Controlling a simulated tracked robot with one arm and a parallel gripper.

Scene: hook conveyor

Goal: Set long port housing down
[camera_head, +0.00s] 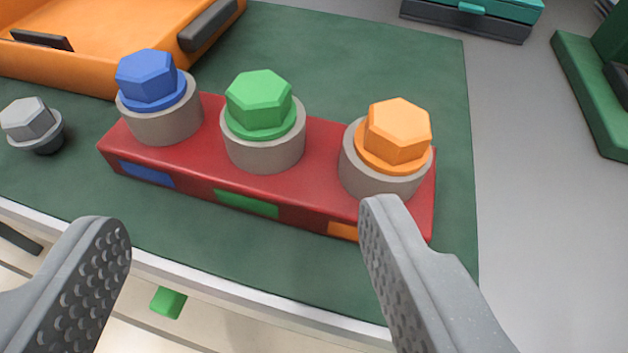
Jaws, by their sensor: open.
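A long red housing (318,158) with three grey round ports sits on the green mat (350,40). I take it to be the long port housing. A blue hex piece (148,78), a green hex piece (260,100) and an orange hex piece (398,132) stand upright in its ports, left to right. Its front face has matching blue, green and orange patches. My gripper (245,215) is open, its fingers wide apart in front of the housing. The right fingertip overlaps the housing's lower right part in the picture; I cannot tell whether it touches. Nothing is between the fingers.
An orange tray (110,45) stands behind the housing at upper left. A grey hex bolt (32,124) stands at left. A teal and dark box (475,12) and a green object (595,95) are at upper right. A green block (168,302) lies below the front edge.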

